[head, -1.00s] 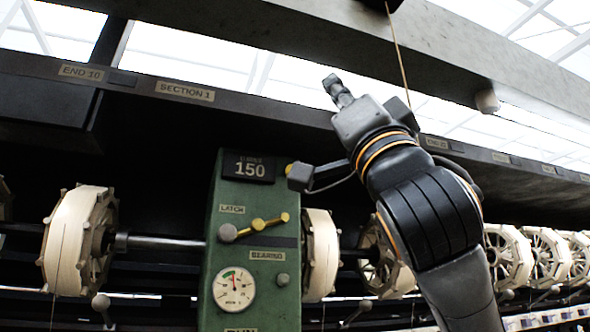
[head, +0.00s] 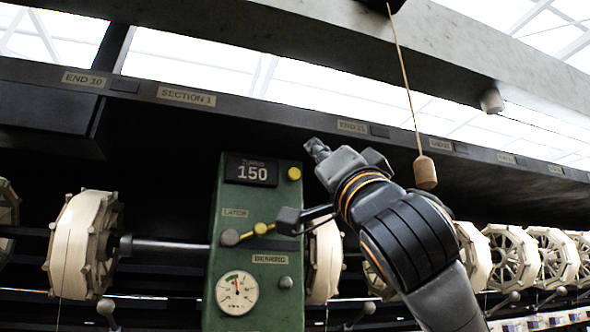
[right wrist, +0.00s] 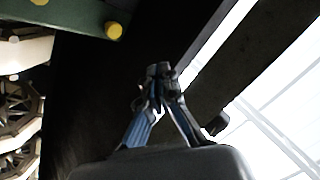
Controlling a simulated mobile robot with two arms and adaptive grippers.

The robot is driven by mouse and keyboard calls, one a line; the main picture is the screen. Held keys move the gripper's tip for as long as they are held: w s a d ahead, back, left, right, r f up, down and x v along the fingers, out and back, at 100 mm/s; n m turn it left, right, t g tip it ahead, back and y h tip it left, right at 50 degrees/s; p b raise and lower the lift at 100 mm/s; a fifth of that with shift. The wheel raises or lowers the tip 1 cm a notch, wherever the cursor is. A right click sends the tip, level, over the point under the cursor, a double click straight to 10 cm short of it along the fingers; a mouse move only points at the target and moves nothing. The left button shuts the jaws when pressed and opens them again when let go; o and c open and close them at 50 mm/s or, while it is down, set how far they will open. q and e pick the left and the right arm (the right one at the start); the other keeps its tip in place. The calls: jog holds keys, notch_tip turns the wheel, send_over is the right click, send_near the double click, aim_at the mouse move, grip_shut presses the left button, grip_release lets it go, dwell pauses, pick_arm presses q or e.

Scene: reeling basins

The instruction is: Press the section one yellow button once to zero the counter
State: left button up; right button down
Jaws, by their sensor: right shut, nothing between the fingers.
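The yellow button (head: 294,173) sits on the upper right of the green section one panel (head: 205,300), beside a counter display (head: 250,171) that reads 150. It also shows at the upper left in the right wrist view (right wrist: 113,30). My right gripper (head: 315,148) is shut and empty. In the head view its tip appears just above and right of the button, apart from it. In the right wrist view the closed fingertips (right wrist: 158,70) point to the right of and below the button. My left gripper is not in view.
Below the counter are a latch lever (head: 250,232) with a yellow arm and a round gauge (head: 237,293). White reels (head: 80,243) flank the panel. A dark beam with a SECTION 1 label (head: 186,96) runs above. A wooden pull handle (head: 425,172) hangs on a cord at the right.

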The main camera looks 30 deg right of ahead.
aim_at(300, 173)
jog(key=shift+w+d+p, duration=0.15)
jog(key=shift+w+d, duration=0.1)
jog(key=shift+w, duration=0.85)
jog(key=shift+w+d+p, duration=0.2)
jog(key=shift+w+d, duration=0.05)
jog(key=shift+w, duration=0.85)
jog(key=shift+w+d+p, duration=0.15)
jog(key=shift+w+d, duration=0.1)
jog(key=shift+w, duration=0.85)
jog(key=shift+w, duration=0.15)
jog(key=shift+w+d, duration=0.1)
jog(key=shift+w, duration=0.2)
jog(key=shift+w+d, duration=0.15)
jog(key=shift+w, duration=0.3)
jog(key=shift+s, duration=0.15)
jog(key=shift+s+a+b, duration=0.25)
jog(key=shift+s+b, duration=0.3)
jog(key=shift+s, duration=0.2)
jog(key=shift+s, duration=0.1)
